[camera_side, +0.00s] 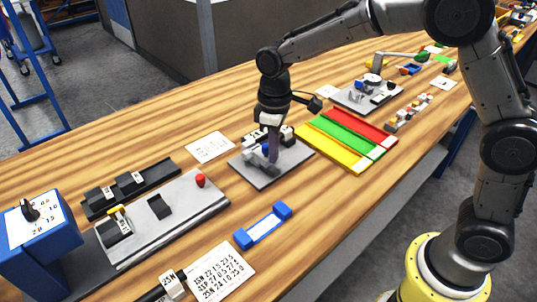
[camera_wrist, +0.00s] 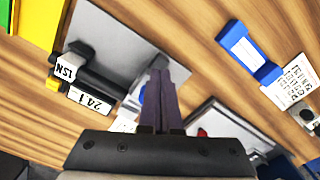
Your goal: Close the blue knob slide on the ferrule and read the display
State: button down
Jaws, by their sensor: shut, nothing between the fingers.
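My gripper (camera_side: 274,158) is shut and empty, pointing down over a small fixture on a grey plate (camera_side: 263,184). In the wrist view, its dark fingers (camera_wrist: 160,75) reach over the plate (camera_wrist: 112,35). A blue part (camera_wrist: 142,95), which looks like the blue knob, shows just left of the fingers and is partly hidden by them. I cannot tell whether they touch. A white display (camera_wrist: 90,99) appears to read 24.1. A dark bar with a white label (camera_wrist: 67,67), seemingly 15N, lies beside it. The ferrule and the slide's position are not clear.
Yellow (camera_side: 331,148), green (camera_side: 346,136) and red (camera_side: 362,126) strips lie right of the plate. A blue bracket (camera_side: 263,227) lies in front. A long grey fixture with a red knob (camera_side: 200,180) and a blue box (camera_side: 40,242) stand left.

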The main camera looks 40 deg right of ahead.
notch_tip(320, 180, up, 7)
jog(key=shift+f, duration=0.15)
dwell(0.6)
jog(key=s+d+r+m+t, duration=0.25)
jog(key=s+d+r, duration=0.45)
jog(key=s+r, duration=0.35)
jog(key=s+d+f+m+t, duration=0.1)
jog(key=s+f, duration=0.2)
jog(key=s, duration=0.4)
jog(key=s+d+f+m+t, duration=0.2)
jog(key=s+f, duration=0.1)
jog(key=s, duration=0.5)
jog(key=shift+d+f, duration=0.3)
jog(key=shift+m, duration=0.25)
